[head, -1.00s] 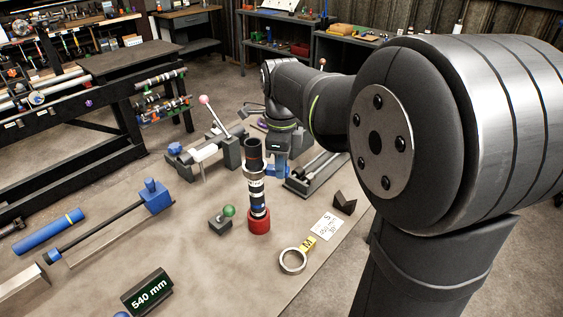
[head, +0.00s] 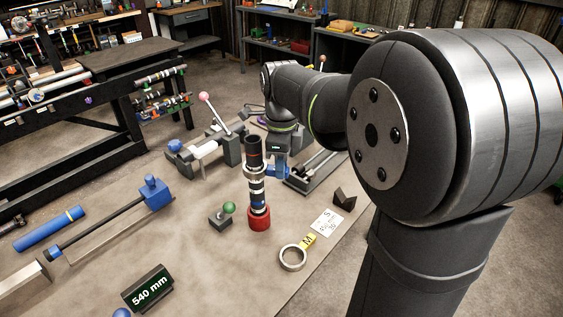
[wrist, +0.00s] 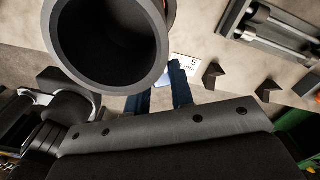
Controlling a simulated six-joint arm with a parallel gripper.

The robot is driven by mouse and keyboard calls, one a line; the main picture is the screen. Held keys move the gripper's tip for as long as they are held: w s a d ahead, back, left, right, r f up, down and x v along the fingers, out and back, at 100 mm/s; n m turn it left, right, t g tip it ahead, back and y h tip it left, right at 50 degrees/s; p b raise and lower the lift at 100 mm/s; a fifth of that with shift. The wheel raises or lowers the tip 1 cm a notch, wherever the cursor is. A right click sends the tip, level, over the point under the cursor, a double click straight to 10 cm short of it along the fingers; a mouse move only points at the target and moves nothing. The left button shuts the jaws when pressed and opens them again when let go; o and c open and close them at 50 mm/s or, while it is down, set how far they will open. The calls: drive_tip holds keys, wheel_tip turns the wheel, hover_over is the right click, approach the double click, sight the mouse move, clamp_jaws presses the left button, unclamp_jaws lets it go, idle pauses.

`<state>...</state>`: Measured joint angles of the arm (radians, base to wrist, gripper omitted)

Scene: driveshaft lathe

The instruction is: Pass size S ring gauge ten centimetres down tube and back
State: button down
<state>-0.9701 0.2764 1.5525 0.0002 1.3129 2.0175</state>
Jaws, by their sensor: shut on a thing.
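The dark tube (head: 254,150) stands upright in a red base (head: 258,220) on the bench, with light and dark bands along it. A silver ring (head: 254,173), which looks like the size S ring gauge, sits around the tube below its top. In the wrist view the tube's open top end (wrist: 62,45) fills the upper left. My gripper (head: 272,170) is beside the tube on its far right side, its blue fingers partly hidden behind it. The fingers also show below the tube mouth in the wrist view (wrist: 157,100). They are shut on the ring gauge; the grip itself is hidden.
A second ring gauge (head: 293,258) with a yellow M tag lies in front, beside a white S card (head: 327,222). A green-knobbed block (head: 221,218) stands left of the tube. A dark V-block (head: 344,200) and a rail fixture (head: 317,172) are to the right.

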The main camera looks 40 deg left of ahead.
wheel_tip(320, 180, up, 14)
idle(3.1)
drive_tip(key=shift+r, duration=0.1)
idle(0.4)
